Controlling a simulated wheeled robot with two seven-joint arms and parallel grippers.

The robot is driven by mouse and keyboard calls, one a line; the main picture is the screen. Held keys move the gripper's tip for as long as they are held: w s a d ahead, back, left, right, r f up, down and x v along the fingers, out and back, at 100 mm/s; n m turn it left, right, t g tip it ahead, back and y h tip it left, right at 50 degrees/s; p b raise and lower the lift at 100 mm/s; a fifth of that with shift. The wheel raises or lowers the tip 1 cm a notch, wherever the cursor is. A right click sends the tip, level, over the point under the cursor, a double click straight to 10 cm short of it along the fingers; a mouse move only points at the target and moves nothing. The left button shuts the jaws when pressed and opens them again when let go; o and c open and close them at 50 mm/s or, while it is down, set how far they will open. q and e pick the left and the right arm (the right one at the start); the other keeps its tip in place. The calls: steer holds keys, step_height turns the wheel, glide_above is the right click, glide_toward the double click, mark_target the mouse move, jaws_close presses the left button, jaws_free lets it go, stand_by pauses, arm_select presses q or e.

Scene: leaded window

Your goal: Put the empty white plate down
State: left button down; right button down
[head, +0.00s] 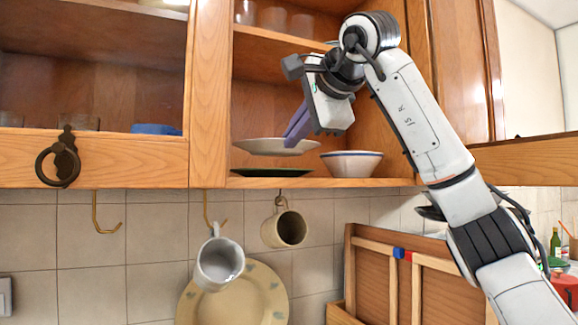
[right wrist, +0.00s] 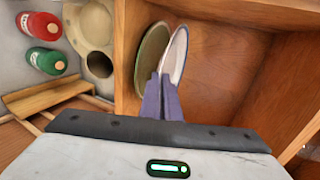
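The empty white plate (head: 262,147) is inside the open cabinet, roughly level, above a dark green plate (head: 270,172) with a visible gap between them. My right gripper (head: 297,128) reaches in from the right. Its purple fingers are closed on the white plate's near rim. In the right wrist view the fingertips (right wrist: 163,85) meet at the rim of the white plate (right wrist: 177,55), and the green plate (right wrist: 150,58) lies beside it. My left gripper is not in view.
A white bowl with a blue rim (head: 352,165) stands on the lower shelf (head: 310,182), close right of the plates. An upper shelf (head: 270,42) with glasses is above. Mugs (head: 219,262) hang below the cabinet. The open cabinet door (head: 470,60) is at the right.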

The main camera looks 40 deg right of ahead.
steer(key=shift+a+f+b, duration=0.1)
steer(key=shift+f+b, duration=0.4)
steer(key=shift+f, duration=1.65)
steer(key=c, duration=2)
jaws_free()
steer(key=shift+f, duration=0.1)
steer(key=v, duration=1.2)
steer(key=shift+w, duration=0.1)
